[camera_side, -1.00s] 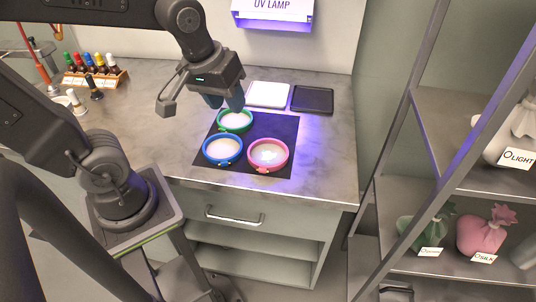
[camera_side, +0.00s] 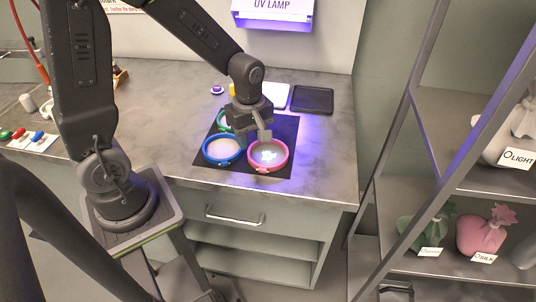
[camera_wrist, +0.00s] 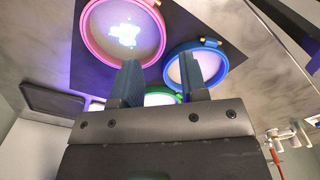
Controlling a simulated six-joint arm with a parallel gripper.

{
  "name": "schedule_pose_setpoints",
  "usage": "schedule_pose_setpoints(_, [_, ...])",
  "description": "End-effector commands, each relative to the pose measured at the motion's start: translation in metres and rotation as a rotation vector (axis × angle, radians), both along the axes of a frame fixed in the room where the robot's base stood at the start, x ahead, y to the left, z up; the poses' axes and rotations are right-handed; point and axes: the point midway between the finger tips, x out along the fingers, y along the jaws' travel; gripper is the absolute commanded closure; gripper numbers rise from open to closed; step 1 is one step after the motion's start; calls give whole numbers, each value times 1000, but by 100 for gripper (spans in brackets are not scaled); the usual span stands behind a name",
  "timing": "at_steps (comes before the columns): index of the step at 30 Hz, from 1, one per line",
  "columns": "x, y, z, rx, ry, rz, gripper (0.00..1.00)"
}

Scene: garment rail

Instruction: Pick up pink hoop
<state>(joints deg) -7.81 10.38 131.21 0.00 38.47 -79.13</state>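The pink hoop (camera_side: 285,160) lies on the black mat (camera_side: 284,130), with pale fabric and a bright white patch inside its ring. My gripper (camera_side: 252,138) is above the mat, behind and left of the pink hoop. In the wrist view the pink hoop (camera_wrist: 93,42) is at the top left, beyond the fingers. My gripper (camera_wrist: 160,78) shows two blue fingertips set apart with nothing between them. The blue hoop (camera_side: 208,160) lies left of the pink one and shows right of the fingers in the wrist view (camera_wrist: 222,72). The green hoop (camera_side: 221,119) is partly hidden behind my gripper.
A black tray (camera_side: 312,99) and a white tray (camera_side: 277,95) sit at the back, the white one partly covered by my arm. The UV lamp (camera_side: 272,14) hangs on the wall above. A shelf rack (camera_side: 430,130) stands to the right. The counter's front right is clear.

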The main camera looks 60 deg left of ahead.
Motion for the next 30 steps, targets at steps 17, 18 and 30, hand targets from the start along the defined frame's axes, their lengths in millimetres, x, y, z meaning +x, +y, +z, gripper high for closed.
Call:
schedule_pose_setpoints(17, [-1, -1, -62, 1, 1, -1, 60])
schedule_pose_setpoints(18, [-1, -1, -64, 2, 1, -1, 60])
schedule_pose_setpoints(30, [-1, -1, -66, 2, -2, 0, 74])
